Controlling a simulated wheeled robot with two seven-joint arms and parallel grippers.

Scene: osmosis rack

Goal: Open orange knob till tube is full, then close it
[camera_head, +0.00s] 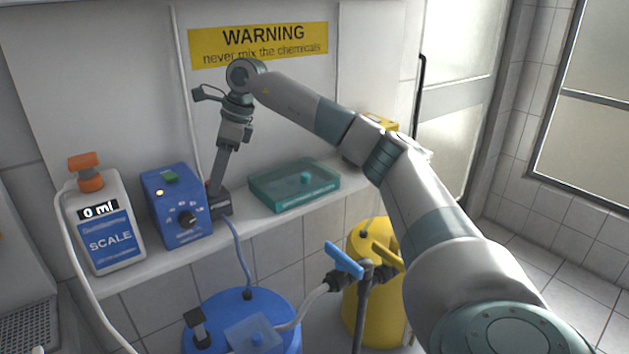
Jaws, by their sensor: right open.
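A white bottle-shaped container (105,215) marked "SCALE" stands at the left end of the shelf. Its display reads 0 ml. An orange knob-like top (86,177) sits on it. A white hose (68,230) runs down its left side. My right gripper (217,190) points down beside the right side of a blue box, well to the right of the orange top. It is open, and I see nothing held in it. Its fingertips are small and partly merge with a dark part there. My left gripper is out of view.
The blue box (172,180) has a black dial. A teal tray (296,186) lies on the shelf. Below stand a blue barrel (285,305) and a yellow barrel (352,305), with blue (343,259) and yellow (386,253) valve handles between. My right arm crosses the right side.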

